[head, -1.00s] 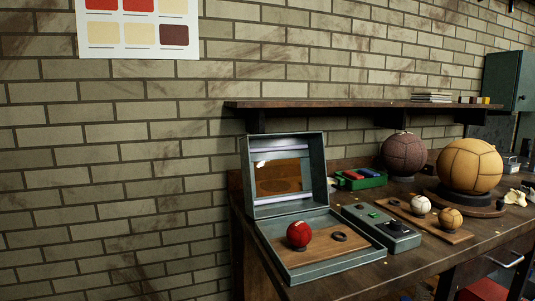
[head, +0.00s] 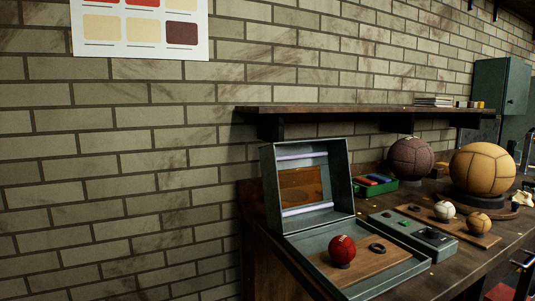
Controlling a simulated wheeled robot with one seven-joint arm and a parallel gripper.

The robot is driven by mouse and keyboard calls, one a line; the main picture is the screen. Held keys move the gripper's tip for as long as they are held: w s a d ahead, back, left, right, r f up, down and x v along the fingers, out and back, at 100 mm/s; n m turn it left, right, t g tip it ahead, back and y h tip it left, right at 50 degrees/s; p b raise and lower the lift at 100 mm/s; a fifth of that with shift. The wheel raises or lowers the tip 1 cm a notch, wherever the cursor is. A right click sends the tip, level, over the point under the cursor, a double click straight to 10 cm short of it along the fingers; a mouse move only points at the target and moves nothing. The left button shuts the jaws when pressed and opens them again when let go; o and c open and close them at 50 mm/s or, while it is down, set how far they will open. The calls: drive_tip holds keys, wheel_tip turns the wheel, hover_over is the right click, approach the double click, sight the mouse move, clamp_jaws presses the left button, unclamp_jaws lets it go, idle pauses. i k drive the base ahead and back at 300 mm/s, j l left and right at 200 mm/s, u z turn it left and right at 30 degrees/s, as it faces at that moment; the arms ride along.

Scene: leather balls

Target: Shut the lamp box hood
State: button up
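The lamp box is a grey-green metal case at the left end of the workbench in the head view. Its hood (head: 350,200) stands open and upright at the back, with pale lamp tubes and a wooden panel showing inside. The box base (head: 378,292) lies flat, with a wooden board in it. On the board sit a small red ball (head: 342,250) on a dark ring and an empty dark ring (head: 377,248). My gripper is not in view.
A grey control box (head: 413,234) stands right of the lamp box. Beyond it are two small balls on a board, a green tray (head: 375,188), a maroon ball (head: 409,158) and a large tan ball (head: 482,170). A shelf (head: 350,109) overhangs the back.

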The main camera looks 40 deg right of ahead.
sight(331, 155)
drive_tip(key=i+j+u, duration=0.15)
drive_tip(key=i, duration=0.55)
drive_tip(key=i+j+u, duration=0.2)
drive_tip(key=i, duration=0.45)
